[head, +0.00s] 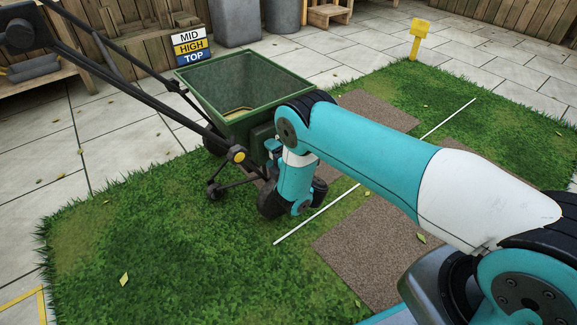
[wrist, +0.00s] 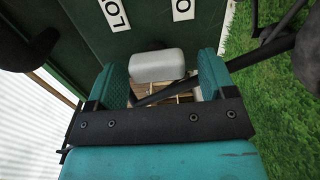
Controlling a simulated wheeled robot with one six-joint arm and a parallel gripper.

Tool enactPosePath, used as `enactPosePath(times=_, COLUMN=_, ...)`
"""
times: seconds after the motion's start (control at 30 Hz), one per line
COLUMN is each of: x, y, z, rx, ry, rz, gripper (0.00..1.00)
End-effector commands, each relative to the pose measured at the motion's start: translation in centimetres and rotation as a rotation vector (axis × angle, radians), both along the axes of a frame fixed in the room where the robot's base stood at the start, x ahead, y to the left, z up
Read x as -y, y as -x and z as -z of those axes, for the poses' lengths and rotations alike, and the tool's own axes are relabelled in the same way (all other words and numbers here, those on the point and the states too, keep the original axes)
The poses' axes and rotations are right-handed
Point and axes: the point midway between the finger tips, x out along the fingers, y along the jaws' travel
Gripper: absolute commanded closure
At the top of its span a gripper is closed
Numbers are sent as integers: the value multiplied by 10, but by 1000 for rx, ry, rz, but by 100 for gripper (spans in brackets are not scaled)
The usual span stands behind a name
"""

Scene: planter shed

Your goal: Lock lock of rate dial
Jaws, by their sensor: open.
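The green spreader (head: 190,75) stands on the grass with its open hopper towards the back. In the wrist view, its dark green panel (wrist: 145,32) carries two white labels, one reading "LO" (wrist: 113,12) and one showing "O" (wrist: 183,9), both cut off by the frame. A pale grey rounded block (wrist: 158,66), possibly the dial's lock, sits below the labels. My gripper (wrist: 163,80) is open, with its teal fingers on either side of the block. I cannot tell whether they touch it. In the head view, my arm hides the dial and most of the gripper.
The spreader's black handle bars (head: 130,88) reach to the upper left. A sign reading MID, HIGH, TOP (head: 190,47) stands behind the hopper. A yellow post (head: 417,40) stands at the back right. A white line (head: 320,212) crosses the grass. Open grass lies front left.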

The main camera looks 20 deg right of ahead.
Motion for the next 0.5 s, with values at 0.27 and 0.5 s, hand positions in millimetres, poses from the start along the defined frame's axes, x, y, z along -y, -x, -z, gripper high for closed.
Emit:
enactPosePath(times=0.27, x=4, y=9, z=-9, rx=-3, ry=1, rz=-1, gripper=23)
enactPosePath(times=0.5, x=7, y=22, z=-9, rx=-3, ry=1, rz=0, gripper=23)
